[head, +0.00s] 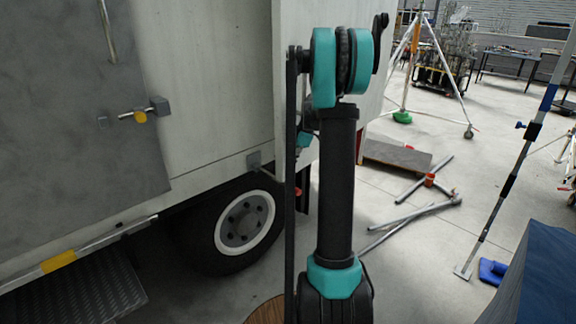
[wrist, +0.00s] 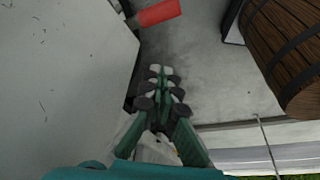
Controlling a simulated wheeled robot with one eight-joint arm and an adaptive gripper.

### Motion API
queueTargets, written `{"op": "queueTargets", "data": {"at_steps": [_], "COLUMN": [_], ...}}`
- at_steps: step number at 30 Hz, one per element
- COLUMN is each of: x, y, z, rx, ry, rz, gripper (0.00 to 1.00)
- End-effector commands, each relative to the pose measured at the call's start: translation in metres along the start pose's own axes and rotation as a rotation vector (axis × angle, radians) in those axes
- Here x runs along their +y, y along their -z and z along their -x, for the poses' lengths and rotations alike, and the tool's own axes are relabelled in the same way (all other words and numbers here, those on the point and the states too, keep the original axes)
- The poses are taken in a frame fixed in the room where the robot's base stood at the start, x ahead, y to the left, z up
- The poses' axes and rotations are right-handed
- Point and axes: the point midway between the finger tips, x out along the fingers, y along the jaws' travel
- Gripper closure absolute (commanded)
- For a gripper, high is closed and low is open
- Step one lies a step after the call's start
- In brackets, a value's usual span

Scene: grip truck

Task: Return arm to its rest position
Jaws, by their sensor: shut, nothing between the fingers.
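My gripper (wrist: 161,88) shows in the lower middle of the wrist view, its teal and dark fingers drawn together with nothing between them. In the head view my black and teal arm stands upright right of centre, in front of the truck. The gripper cannot be clearly made out there; it seems mostly hidden behind the arm. The pale truck (head: 215,90) fills the left of the head view, with a grey door panel, a latch and a wheel (head: 244,222) below.
In the wrist view a wooden barrel (wrist: 283,62) stands at upper right and a red cylinder (wrist: 158,12) is at the top. In the head view, metal poles (head: 412,215) lie on the floor, a tripod (head: 405,75) stands behind, and a blue object (head: 540,280) is at lower right.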

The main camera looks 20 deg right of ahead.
Motion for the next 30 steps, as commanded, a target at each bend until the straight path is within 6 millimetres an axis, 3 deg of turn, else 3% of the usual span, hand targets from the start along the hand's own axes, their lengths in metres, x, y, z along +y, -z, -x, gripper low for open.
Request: {"op": "queueTargets", "data": {"at_steps": [7,11,21,30], "x": [-0.007,-0.030,-0.149,-0.258], "y": [0.004,0.017,0.052,0.052], "z": [-0.001,-0.003,-0.024,-0.056], "rx": [-0.009,-0.036,-0.118,-0.088], "ry": [-0.005,-0.026,-0.186,-0.376], "rz": [-0.027,-0.127,-0.619,-1.036], "gripper": [1.00,1.00,1.00,1.00]}}
